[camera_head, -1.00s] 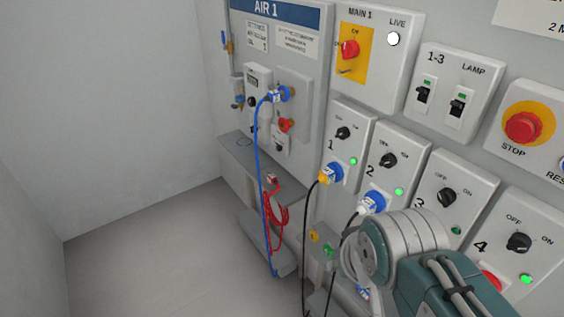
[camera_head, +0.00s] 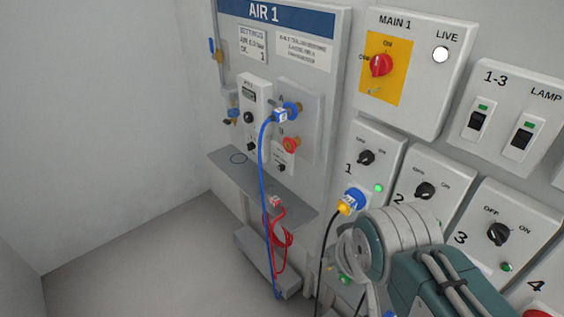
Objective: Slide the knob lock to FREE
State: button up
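The AIR 1 panel (camera_head: 339,60) stands left of centre. On it is a pale regulator box (camera_head: 254,103) with a small display, a black knob (camera_head: 248,117) and a smaller black control (camera_head: 251,146) below. The lettering is too small to read, so I cannot tell which part is the knob lock or how it is set. My arm's grey and green links reach in at the lower right, below and right of the box and apart from it. My gripper is not visible.
A blue hose (camera_head: 264,185) hangs from the upper coupling, with a red coupling below it. A grey shelf (camera_head: 225,160) juts out under the box, and a coiled red hose (camera_head: 282,236) hangs lower. Switch boxes fill the right. Floor at left is clear.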

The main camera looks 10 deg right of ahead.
aim_at(281, 167)
jog(key=i+j+u, duration=0.1)
jog(key=i+u, duration=0.55)
jog(key=u, duration=0.2)
